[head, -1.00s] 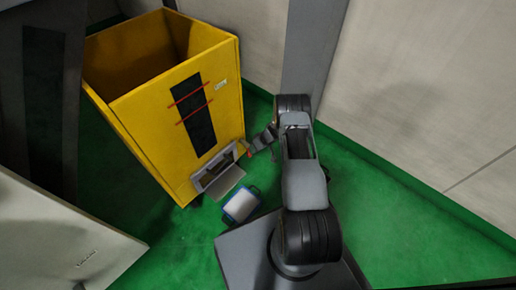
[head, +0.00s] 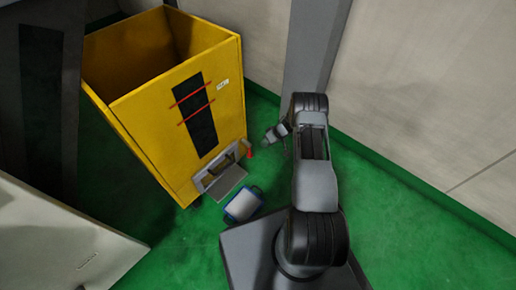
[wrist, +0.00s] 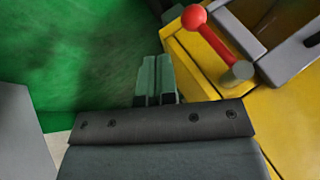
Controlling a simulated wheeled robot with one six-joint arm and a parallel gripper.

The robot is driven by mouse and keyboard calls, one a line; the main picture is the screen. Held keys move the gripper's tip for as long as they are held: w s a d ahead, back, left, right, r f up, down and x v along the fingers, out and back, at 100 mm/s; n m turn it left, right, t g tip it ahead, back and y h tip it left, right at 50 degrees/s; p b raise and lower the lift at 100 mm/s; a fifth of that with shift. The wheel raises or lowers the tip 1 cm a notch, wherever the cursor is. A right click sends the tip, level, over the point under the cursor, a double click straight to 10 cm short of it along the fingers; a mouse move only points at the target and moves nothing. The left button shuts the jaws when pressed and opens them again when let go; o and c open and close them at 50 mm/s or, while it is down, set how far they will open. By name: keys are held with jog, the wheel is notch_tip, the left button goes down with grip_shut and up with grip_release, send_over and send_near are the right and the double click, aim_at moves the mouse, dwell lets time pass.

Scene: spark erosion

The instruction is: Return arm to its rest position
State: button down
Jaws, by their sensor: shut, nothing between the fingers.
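In the wrist view my gripper (wrist: 156,80) is shut, its two fingers side by side with nothing between them. In the head view my arm stretches up the picture from its base, and its wrist end lies just right of the yellow bin's lower corner. The red lever (head: 249,151) also shows at the bin's lower right corner in the head view.
The open-topped yellow bin (head: 150,135) has a grey hatch (head: 222,170) low on its front. A blue-rimmed white container (head: 243,204) stands on the green floor (head: 185,235) before it. A pale cabinet (head: 55,240) is at lower left; a grey post (head: 313,60) and pale walls stand behind.

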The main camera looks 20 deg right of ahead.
jog(key=p+v, duration=0.2)
jog(key=v, duration=0.5)
jog(key=shift+r, duration=0.25)
jog(key=w+r+t+h+p, duration=0.25)
jog(key=w+r+p, duration=0.25)
jog(key=r, duration=0.8)
jog(key=w+r+t+h+p, duration=0.2)
jog(key=w+r+t+p, duration=0.15)
jog(key=r, duration=0.85)
notch_tip(320, 180, up, 20)
jog(key=m+t+h+p, duration=0.2)
jog(key=h+p, duration=0.2)
jog(key=p, duration=0.4)
jog(key=s+a+r+m+g+h+p, duration=0.25)
jog(key=s+r+p, duration=0.7)
jog(key=r, duration=0.75)
jog(key=s+a+r+g+y+p, duration=0.1)
jog(key=s+a+r+p, duration=0.1)
jog(key=s+a, duration=0.2)
jog(key=s+a+r+g+y+p, duration=0.1)
jog(key=s+a+r+p, duration=0.2)
jog(key=s, duration=0.8)
jog(key=s+a+r+g+y+p, duration=0.1)
jog(key=s+a+r+g+p, duration=0.1)
jog(key=s, duration=0.6)
jog(key=a+r, duration=0.1)
jog(key=a, duration=0.1)
jog(key=shift+a+y, duration=0.4)
